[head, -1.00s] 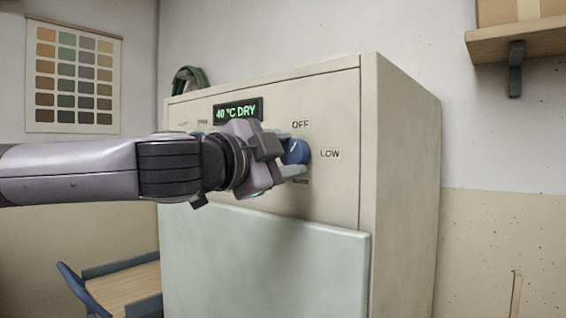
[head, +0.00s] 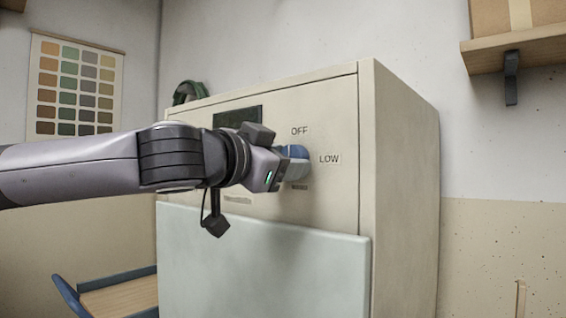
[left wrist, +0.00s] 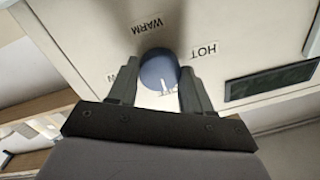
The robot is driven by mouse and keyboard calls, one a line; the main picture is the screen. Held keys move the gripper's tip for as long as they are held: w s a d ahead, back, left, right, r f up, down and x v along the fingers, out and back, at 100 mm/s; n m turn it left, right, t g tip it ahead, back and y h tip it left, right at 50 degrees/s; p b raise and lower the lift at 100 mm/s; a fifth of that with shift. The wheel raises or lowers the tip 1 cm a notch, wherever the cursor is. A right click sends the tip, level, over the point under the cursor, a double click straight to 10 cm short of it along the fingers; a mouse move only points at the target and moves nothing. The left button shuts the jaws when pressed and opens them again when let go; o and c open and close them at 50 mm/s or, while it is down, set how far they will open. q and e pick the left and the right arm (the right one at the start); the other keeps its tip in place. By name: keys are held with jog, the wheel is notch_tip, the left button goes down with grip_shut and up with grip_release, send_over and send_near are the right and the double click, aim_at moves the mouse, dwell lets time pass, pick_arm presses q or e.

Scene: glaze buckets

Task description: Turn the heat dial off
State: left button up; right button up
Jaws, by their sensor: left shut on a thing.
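The blue heat dial (head: 298,151) sits on the front of the cream cabinet (head: 335,190), below the OFF label (head: 300,131) and left of the LOW label (head: 329,159). My left gripper (head: 297,162) is shut on the dial and partly covers it. In the left wrist view the dial (left wrist: 159,68) lies between the two fingers, with its white mark toward the gripper, away from the WARM label (left wrist: 147,23). The HOT label (left wrist: 204,50) is to its right there. The display (head: 238,117) is dark. My right gripper is not in view.
A pale door panel (head: 265,265) covers the lower cabinet front. A wall shelf (head: 515,48) with a box is at upper right. A blue-edged wooden cart (head: 118,298) stands at lower left. A colour chart (head: 75,85) hangs on the left wall.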

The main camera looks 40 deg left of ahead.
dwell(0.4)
pick_arm(q)
jog(key=o, duration=1)
jog(key=shift+o, duration=0.2)
jog(key=s, duration=0.7)
